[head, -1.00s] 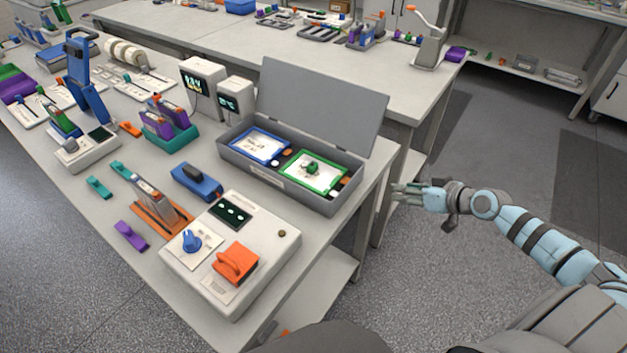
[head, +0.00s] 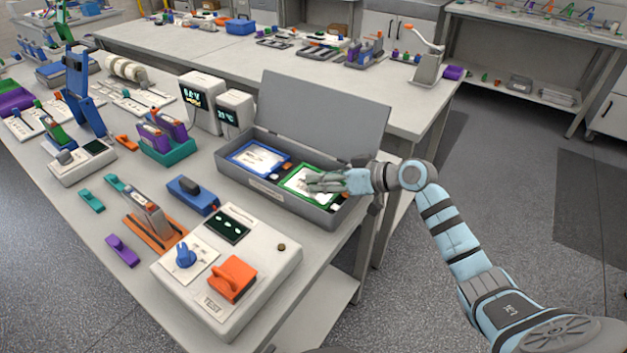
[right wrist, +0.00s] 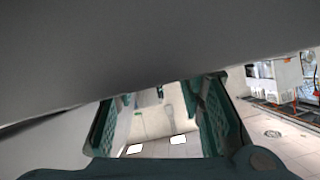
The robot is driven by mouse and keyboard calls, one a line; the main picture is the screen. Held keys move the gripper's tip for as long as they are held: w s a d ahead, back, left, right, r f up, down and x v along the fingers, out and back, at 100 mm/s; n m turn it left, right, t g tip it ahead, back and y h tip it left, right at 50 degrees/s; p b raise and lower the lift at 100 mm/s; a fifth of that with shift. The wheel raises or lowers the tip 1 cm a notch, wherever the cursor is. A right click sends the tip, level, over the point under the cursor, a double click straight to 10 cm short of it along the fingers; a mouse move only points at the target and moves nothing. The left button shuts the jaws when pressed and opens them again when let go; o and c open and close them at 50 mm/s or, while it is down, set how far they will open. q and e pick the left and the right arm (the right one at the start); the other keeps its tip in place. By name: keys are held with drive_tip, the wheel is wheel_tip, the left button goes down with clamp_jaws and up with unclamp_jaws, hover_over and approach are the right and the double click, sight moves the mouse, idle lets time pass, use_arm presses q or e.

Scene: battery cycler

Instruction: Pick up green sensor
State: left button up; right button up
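The green-framed white card (head: 290,183) lies in the right half of the open grey box (head: 262,190). My right gripper (head: 318,183) is over this card in the head view, its fingers pointing left. The small green sensor on the card is hidden behind my fingers now. In the right wrist view the two fingers of my right gripper (right wrist: 160,125) stand wide apart with nothing seen between them. A large grey surface covers the top of that view. My left gripper is not in view.
The box's raised lid (head: 325,115) stands behind my right gripper. A blue-framed card (head: 236,154) lies in the box's left half. A white tester (head: 225,270) with an orange part (head: 232,279) stands in front. A blue device (head: 192,195) lies to the left.

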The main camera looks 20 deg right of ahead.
drive_tip(key=shift+w+a+f, duration=0.2)
drive_tip(key=shift+w+f, duration=0.05)
drive_tip(key=shift+w, duration=0.05)
drive_tip(key=shift+s+f, duration=0.1)
clamp_jaws()
